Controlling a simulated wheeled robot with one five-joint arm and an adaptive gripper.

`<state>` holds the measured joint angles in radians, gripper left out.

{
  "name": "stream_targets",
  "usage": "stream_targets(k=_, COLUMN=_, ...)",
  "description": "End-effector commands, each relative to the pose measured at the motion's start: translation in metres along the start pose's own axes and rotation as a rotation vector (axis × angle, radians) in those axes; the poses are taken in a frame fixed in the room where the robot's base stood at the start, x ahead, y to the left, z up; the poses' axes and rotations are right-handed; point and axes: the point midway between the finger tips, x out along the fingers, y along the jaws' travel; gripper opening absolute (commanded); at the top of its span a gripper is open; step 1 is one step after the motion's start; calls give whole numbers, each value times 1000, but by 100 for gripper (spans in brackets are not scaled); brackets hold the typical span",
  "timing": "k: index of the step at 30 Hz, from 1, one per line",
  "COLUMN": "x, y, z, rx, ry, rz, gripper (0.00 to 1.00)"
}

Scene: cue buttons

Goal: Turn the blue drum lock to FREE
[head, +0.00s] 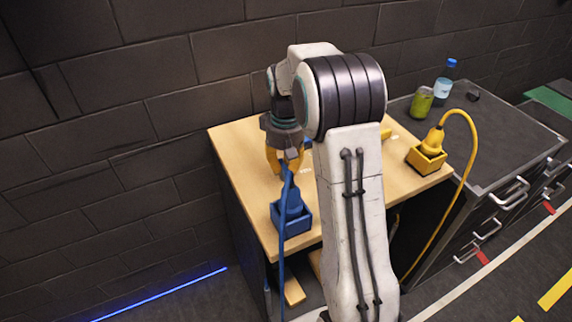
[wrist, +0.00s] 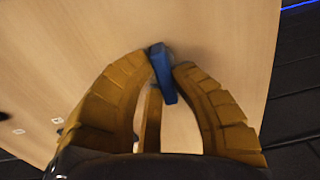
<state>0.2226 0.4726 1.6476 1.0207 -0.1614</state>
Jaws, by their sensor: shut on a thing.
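The blue drum lock shows in the wrist view as a narrow blue bar (wrist: 161,74) above the light wood top, set slightly aslant.
A blue box with a blue plug and cable (head: 291,216) stands just in front of my gripper. A yellow box with a yellow plug (head: 428,156) is at right. A green can (head: 422,101) and a bottle (head: 444,88) stand on the dark cabinet. A brick wall is behind.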

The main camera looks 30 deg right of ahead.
Motion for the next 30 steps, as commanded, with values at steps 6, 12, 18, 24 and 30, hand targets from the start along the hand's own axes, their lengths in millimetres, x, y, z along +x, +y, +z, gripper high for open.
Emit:
stream_targets(k=6, x=2, y=-1, z=1, rx=-57, ry=-6, rz=-1, gripper=0)
stream_targets(k=12, x=2, y=-1, z=1, rx=-74, ry=-6, rz=-1, gripper=0)
stream_targets(k=18, x=2, y=-1, z=1, rx=-75, ry=-6, rz=-1, gripper=0)
stream_targets(k=24, x=2, y=-1, z=1, rx=-75, ry=-6, rz=-1, gripper=27)
stream_targets(k=30, x=1, y=-1, z=0, rx=-74, ry=-3, rz=-1, gripper=45)
